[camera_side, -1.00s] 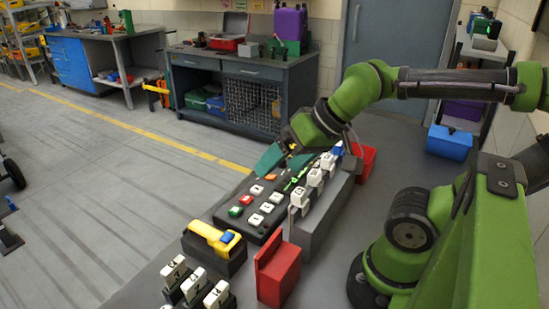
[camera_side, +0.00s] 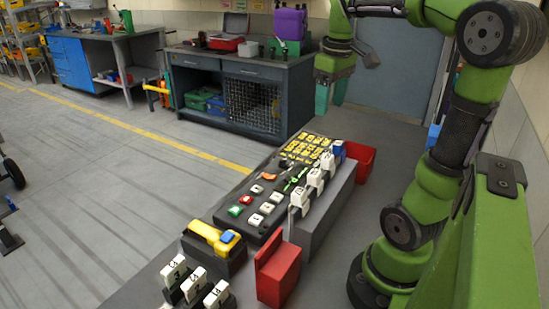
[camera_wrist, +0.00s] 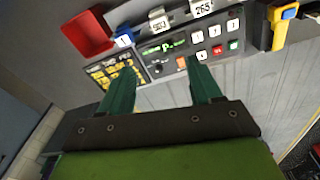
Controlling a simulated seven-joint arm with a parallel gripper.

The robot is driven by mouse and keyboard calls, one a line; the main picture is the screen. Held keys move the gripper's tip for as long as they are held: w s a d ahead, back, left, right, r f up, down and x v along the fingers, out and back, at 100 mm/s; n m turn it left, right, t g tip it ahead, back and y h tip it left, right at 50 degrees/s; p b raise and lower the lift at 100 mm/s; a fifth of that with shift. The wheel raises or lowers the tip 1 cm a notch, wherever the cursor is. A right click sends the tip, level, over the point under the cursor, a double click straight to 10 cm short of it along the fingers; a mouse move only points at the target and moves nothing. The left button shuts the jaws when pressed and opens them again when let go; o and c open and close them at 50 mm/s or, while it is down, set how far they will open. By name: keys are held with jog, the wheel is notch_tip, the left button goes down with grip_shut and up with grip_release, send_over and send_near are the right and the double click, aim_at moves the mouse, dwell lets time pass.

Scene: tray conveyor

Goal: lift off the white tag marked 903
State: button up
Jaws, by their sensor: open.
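The white tag marked 903 (camera_wrist: 158,24) stands at the top of the wrist view, between a blue tag (camera_wrist: 124,41) and a white tag marked 265 (camera_wrist: 203,9). In the side view, by that order, it is the white tag (camera_side: 327,161) beside the blue one (camera_side: 338,149) on a grey ledge; its number is not readable there. My gripper (camera_side: 331,97) is open and empty, raised above the far end of the panel, apart from every tag. Its two green fingers (camera_wrist: 160,75) point toward the panel in the wrist view.
A red bin (camera_side: 362,161) stands beyond the tags. A yellow device (camera_side: 205,230), a red holder (camera_side: 277,275) and several white tags (camera_side: 195,281) are nearer.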

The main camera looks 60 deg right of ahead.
jog(key=r+n, duration=0.1)
jog(key=n, duration=0.1)
send_over(327, 156)
jog(key=shift+g, duration=0.3)
jog(key=f, duration=1.1)
jog(key=shift+s+a, duration=0.3)
jog(key=shift+a, duration=0.05)
jog(key=shift+w+d+f, duration=0.15)
jog(key=shift+f, duration=1.2)
jog(key=shift+w+d+f, duration=0.1)
jog(key=shift+f, duration=1.25)
jog(key=shift+c, duration=0.2)
jog(key=c, duration=0.9)
jog(key=shift+c, duration=0.2)
jog(key=shift+r, duration=0.1)
